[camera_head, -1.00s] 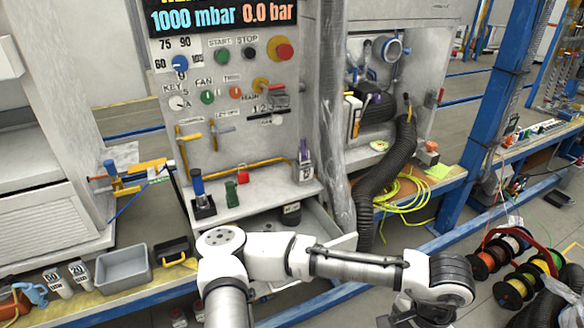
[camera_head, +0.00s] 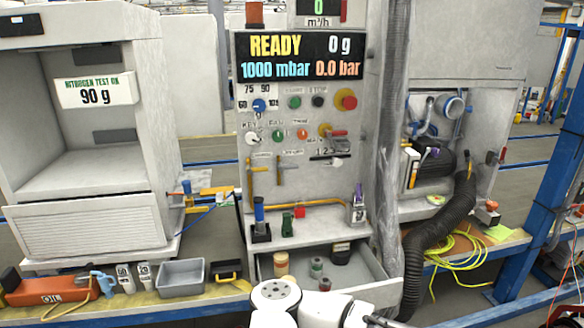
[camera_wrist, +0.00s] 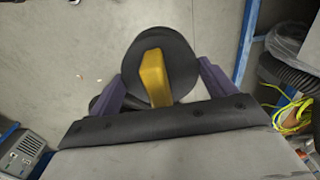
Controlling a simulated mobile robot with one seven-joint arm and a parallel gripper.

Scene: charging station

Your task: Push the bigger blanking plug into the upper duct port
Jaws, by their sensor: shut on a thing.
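In the wrist view my gripper (camera_wrist: 163,82) has its purple fingers on either side of a round black plug (camera_wrist: 182,58) with a yellow handle. The gripper is shut on this plug, which hangs above the grey floor. It looks like the bigger blanking plug, but no other plug shows clearly beside it for comparison. In the head view a round blue-rimmed fitting (camera_head: 453,107) sits high in the open bay on the right. I cannot tell whether it is the upper duct port. My gripper is outside the head view.
A black corrugated hose (camera_head: 440,232) runs down from the bay, beside a coiled yellow cable (camera_head: 455,250). An open drawer (camera_head: 372,282) holding several small containers juts out below the control panel (camera_head: 300,190). A blue post (camera_head: 545,165) stands at the right.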

